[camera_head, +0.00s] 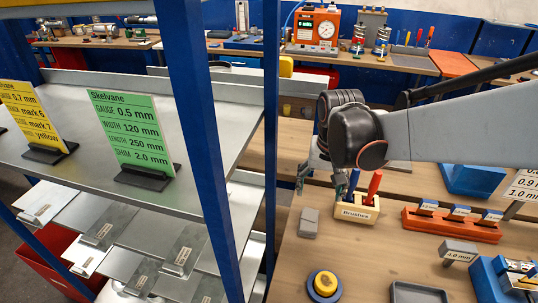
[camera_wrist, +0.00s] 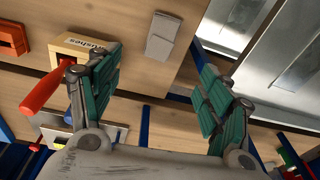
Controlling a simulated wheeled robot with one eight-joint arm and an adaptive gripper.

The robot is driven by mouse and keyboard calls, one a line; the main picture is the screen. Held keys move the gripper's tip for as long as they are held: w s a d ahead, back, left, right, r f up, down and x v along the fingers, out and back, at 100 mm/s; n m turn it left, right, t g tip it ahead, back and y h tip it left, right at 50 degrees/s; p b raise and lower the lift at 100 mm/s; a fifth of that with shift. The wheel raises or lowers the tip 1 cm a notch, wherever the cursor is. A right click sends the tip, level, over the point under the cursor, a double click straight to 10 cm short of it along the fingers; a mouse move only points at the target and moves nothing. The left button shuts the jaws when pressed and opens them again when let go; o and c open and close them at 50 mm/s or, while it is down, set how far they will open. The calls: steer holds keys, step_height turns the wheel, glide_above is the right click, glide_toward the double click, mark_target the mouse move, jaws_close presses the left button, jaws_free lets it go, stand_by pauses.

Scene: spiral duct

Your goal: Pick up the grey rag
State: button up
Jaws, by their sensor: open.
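The grey rag (camera_head: 308,222) looks like a small folded pad lying flat on the wooden bench, near its left edge in the head view. In the wrist view the rag (camera_wrist: 162,36) lies at the top, ahead of the space between the fingertips. My gripper (camera_head: 322,189) hangs above the bench, behind the rag and beside the brush holder in the head view. In the wrist view my gripper (camera_wrist: 154,58) has its two green-padded fingers wide apart with nothing between them.
The cream brush holder (camera_head: 356,208), with red and blue handles, stands close right of the rag. A red-orange rack (camera_head: 452,224) is further right. A yellow-topped round item (camera_head: 325,284) lies nearer. A blue shelf post (camera_head: 205,140) and metal shelves stand left.

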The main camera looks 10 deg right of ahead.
mark_target(309, 219)
steer(key=shift+m+g, duration=0.5)
steer(key=shift+g, duration=0.2)
steer(key=w+f+b, duration=0.1)
steer(key=f, duration=0.4)
steer(key=w+f+b, duration=0.1)
steer(key=f, duration=0.5)
steer(key=w+f+b, duration=0.1)
steer(key=f, duration=0.5)
steer(key=shift+a+f+b, duration=0.15)
steer(key=shift+f+b, duration=0.1)
steer(key=shift+b, duration=0.15)
steer(key=shift+r, duration=0.1)
steer(key=c, duration=1.2)
steer(key=shift+c, duration=0.2)
step_height(309, 219, up, 20)
steer(key=p, duration=0.5)
steer(key=shift+p, duration=0.35)
